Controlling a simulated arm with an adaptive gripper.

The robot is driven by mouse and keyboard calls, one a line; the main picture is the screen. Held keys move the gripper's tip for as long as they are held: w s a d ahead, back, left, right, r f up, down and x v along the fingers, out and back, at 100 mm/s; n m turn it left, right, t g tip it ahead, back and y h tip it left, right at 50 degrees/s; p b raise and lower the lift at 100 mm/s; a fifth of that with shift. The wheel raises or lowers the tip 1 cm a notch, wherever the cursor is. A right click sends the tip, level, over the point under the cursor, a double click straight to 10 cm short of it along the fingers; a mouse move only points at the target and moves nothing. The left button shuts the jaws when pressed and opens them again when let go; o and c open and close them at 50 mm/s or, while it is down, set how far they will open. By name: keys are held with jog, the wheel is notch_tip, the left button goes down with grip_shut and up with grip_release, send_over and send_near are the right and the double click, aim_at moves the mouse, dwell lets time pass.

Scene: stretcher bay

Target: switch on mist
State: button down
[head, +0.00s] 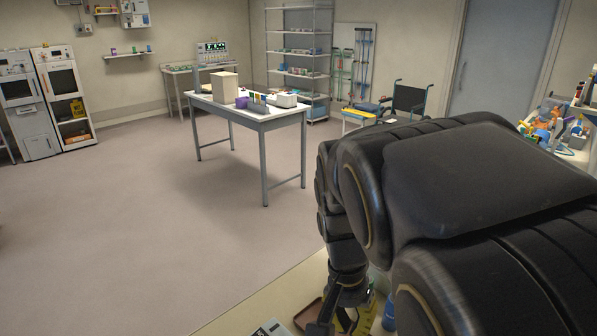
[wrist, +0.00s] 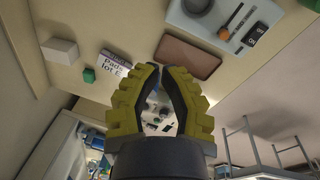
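A grey control panel (wrist: 218,40) lies on the worktop at the top right of the wrist view. It carries a round dial (wrist: 197,6), a slot with an orange knob (wrist: 227,33) and dark labels (wrist: 257,32) with white marks too small to read surely. I cannot tell which control is for mist. Part of a grey device (head: 270,328) shows at the bottom edge of the head view. My gripper (wrist: 158,68) has yellow ridged fingers whose tips nearly meet, with nothing held between them. It is apart from the panel, which is up and right of the tips.
A brown tray (wrist: 190,56) lies between the fingertips and panel. A sign reading "Pads" (wrist: 114,66), a green cube (wrist: 89,75) and a pale block (wrist: 62,52) are on the left. In the head view, a blue bottle (head: 389,314) stands beside my arm, which hides much of the worktop.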

jog(key=w+a+f+m, duration=0.2)
jog(key=w+a+f, duration=0.2)
jog(key=w+a, duration=0.35)
jog(key=m+t, duration=0.1)
send_over(265, 333)
jog(key=s+a, duration=0.2)
notch_tip(265, 333, down, 5)
jog(key=shift+w+d, duration=0.15)
jog(key=shift+w, duration=0.05)
jog(key=f, duration=0.4)
jog(key=w+d+f, duration=0.1)
jog(key=f, duration=0.9)
jog(key=shift+w+d, duration=0.25)
jog(key=shift+d, duration=0.05)
jog(key=shift+f+y, duration=0.4)
jog(key=shift+r, duration=0.2)
